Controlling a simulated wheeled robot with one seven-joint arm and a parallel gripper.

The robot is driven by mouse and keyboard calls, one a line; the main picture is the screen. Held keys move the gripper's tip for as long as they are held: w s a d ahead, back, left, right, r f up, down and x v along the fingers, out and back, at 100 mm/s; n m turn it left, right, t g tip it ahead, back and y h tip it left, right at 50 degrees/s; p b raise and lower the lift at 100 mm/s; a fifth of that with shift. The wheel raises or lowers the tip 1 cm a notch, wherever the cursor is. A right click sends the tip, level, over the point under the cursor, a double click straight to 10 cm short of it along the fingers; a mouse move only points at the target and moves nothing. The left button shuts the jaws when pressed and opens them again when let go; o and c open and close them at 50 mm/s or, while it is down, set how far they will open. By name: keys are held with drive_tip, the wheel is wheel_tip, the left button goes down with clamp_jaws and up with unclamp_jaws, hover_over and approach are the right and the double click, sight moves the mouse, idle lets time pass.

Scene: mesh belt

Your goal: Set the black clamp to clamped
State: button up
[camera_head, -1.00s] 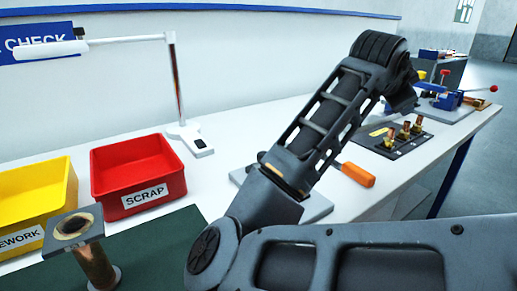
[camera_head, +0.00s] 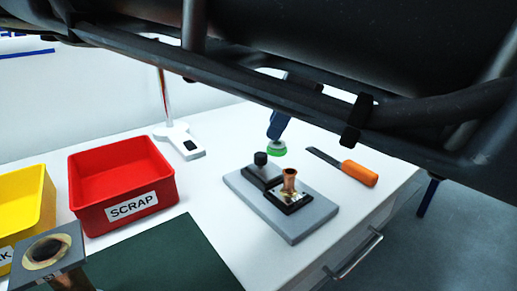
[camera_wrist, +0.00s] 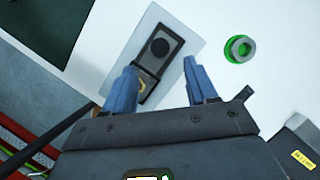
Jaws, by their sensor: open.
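The black clamp (camera_head: 262,171) appears to be the low black block with a round knob on a grey plate (camera_head: 235,183). It also shows in the wrist view (camera_wrist: 160,47). I cannot make out its lever position. A copper fitting (camera_head: 289,181) stands upright on a black, shiny seat on the same plate. My gripper (camera_wrist: 160,66) is open and empty, its blue fingers apart above the plate. In the wrist view its left finger overlaps the plate's lower part and partly hides the seat. In the head view only a blue finger (camera_head: 281,122) shows, behind the plate.
An orange-handled tool (camera_head: 358,173) lies right of the plate. The red SCRAP bin (camera_head: 122,185) and a lamp stand (camera_head: 180,142) are left. My arm covers the top right.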

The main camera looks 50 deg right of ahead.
sight(261, 154)
drive_tip(key=x, duration=0.7)
drive_tip(key=shift+w+f+b, duration=0.1)
drive_tip(key=shift+f+b, duration=0.2)
clamp_jaws()
idle(0.4)
